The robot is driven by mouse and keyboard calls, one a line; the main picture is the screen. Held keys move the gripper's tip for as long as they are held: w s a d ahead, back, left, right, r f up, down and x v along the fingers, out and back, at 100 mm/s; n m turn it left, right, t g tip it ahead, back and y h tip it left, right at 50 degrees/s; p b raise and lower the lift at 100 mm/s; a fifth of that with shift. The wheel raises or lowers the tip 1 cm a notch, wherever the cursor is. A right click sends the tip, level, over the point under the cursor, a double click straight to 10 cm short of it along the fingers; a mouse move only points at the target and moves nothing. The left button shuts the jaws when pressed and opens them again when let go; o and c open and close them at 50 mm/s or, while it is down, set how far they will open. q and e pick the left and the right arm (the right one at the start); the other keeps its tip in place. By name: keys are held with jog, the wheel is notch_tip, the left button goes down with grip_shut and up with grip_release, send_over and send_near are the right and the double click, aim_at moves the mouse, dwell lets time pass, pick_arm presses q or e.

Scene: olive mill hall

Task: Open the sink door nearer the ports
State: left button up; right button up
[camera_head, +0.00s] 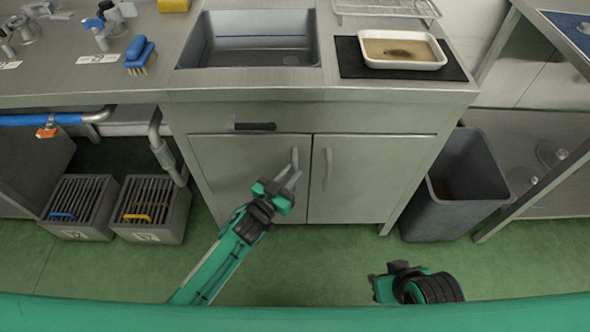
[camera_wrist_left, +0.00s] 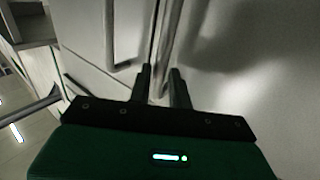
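The grey sink cabinet has two doors under the basin. The left door (camera_head: 235,170) and right door (camera_head: 372,180) both look closed, each with an upright bar handle beside the middle seam. My left gripper (camera_head: 289,180) is at the left door's handle (camera_head: 295,157). In the left wrist view, its two dark fingers (camera_wrist_left: 162,82) stand apart, with an upright light bar (camera_wrist_left: 164,45) between or just beyond them; contact cannot be made out. My right gripper (camera_head: 400,268) is low at the right, away from the doors, its fingers not clearly visible.
A dark horizontal handle (camera_head: 254,126) sticks out above the left door. A grey bin (camera_head: 455,190) stands right of the cabinet. Two slatted crates (camera_head: 150,208) stand on the floor at left, below pipes (camera_head: 160,150).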

pick_arm(q)
jog(key=shift+x, duration=1.25)
pick_arm(e)
jog(key=shift+w+a+f+t, duration=0.15)
jog(key=shift+w+a+t, duration=0.1)
jog(key=shift+a+t, duration=0.1)
pick_arm(q)
grip_shut()
jog(key=shift+s, duration=0.1)
pick_arm(e)
jog(key=shift+s, duration=0.1)
